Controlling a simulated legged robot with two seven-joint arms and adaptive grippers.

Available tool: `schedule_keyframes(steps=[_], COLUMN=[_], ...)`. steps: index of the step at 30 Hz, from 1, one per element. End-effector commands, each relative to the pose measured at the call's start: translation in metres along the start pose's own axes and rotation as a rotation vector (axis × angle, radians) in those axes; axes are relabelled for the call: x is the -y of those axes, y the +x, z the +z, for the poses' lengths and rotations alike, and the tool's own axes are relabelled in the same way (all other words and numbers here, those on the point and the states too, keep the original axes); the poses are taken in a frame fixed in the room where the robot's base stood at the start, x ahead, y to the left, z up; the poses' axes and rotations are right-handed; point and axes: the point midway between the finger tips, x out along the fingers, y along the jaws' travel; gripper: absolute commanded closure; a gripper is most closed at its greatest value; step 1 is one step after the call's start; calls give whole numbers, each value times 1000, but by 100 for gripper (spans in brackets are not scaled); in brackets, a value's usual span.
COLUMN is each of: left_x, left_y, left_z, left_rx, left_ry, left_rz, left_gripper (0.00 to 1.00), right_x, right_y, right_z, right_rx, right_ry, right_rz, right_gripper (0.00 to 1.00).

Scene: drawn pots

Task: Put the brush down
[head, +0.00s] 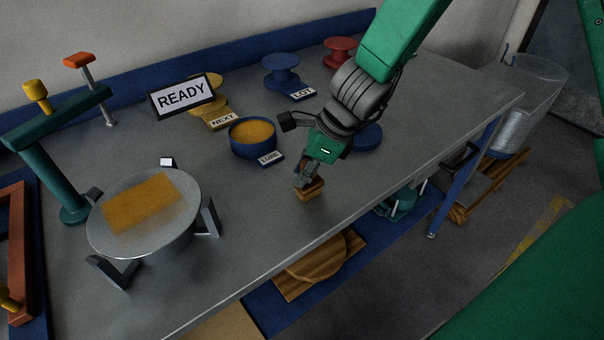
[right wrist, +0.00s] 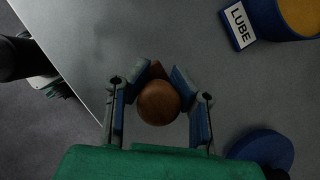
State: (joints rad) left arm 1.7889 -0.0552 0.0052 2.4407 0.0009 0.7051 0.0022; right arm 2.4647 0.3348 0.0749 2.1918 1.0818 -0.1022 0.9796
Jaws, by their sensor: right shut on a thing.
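The brush (head: 311,191) has a wooden block head and shows at the lower end of my right gripper (head: 305,174), over the bench near its front edge. In the right wrist view its round brown handle end (right wrist: 158,103) sits between the blue-padded fingers of my right gripper (right wrist: 160,100), which is shut on it. I cannot tell whether the brush touches the bench. A blue bowl (head: 234,146) of yellow lube stands left of the gripper, behind a LUBE label (head: 270,158). My left gripper is not in view.
A round metal plate (head: 130,246) with a yellow-orange patch sits among dark clamps at left. A blue disc (head: 369,138) lies right of my gripper. A READY sign (head: 181,95) and spools stand behind. The grey bench (head: 255,215) is bare between plate and brush.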

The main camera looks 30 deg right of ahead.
Motion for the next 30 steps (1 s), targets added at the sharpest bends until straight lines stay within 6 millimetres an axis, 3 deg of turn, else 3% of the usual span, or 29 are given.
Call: schedule_keyframes(steps=[6,7,8,26,30], left_x=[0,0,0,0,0], left_y=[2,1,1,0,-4], left_z=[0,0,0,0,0], left_rx=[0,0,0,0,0], left_ry=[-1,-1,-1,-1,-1], left_rz=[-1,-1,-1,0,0], left_gripper=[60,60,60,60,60], right_x=[-1,-1,0,1,1], right_y=[3,2,2,2,-8], right_z=[0,0,-1,-3,0], right_rx=[-1,-1,0,-2,-2], right_ry=[-2,-2,-2,-1,-3], right_rz=[2,2,2,2,0], right_gripper=[100,70,60,59,59])
